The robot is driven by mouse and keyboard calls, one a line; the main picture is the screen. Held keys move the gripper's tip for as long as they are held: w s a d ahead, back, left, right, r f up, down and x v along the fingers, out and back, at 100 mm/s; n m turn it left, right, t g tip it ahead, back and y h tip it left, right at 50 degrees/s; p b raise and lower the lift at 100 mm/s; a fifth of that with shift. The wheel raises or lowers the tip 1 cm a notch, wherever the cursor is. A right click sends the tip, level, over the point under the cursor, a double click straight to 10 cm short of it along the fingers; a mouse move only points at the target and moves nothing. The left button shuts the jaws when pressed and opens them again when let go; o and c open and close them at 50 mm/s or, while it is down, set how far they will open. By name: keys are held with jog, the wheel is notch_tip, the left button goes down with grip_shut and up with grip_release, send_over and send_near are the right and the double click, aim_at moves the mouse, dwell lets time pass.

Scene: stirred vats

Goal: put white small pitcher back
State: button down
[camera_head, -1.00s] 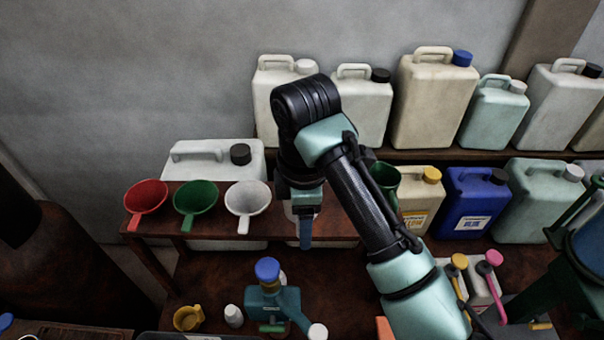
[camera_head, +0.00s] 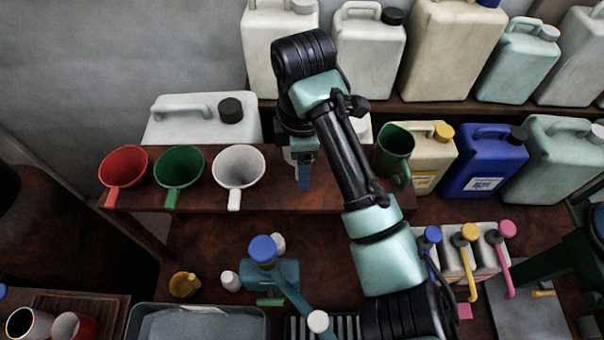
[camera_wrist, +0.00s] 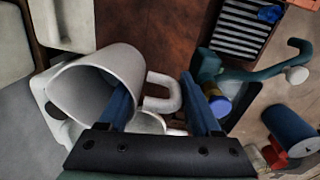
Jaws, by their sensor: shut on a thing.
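The white small pitcher (camera_wrist: 75,95) is large at the left of the wrist view, with its open mouth facing the camera. In the head view my gripper (camera_head: 304,172) points down over the wooden shelf (camera_head: 320,199), between the white funnel and the green pitcher (camera_head: 394,150). There the white pitcher is mostly hidden by my wrist. I cannot tell whether its base touches the shelf.
Red (camera_head: 123,168), green (camera_head: 180,170) and white (camera_head: 239,168) funnels sit in the shelf's left part. Large canisters, including a blue one (camera_head: 482,165), stand behind and right. Below are a blue-capped teal device (camera_head: 268,270), a yellow cup (camera_head: 184,285) and a grey tray (camera_head: 200,322).

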jog(key=shift+f+p, duration=0.3)
jog(key=shift+f, duration=1.6)
jog(key=shift+w+f, duration=0.1)
jog(key=shift+c, duration=0.4)
grip_release()
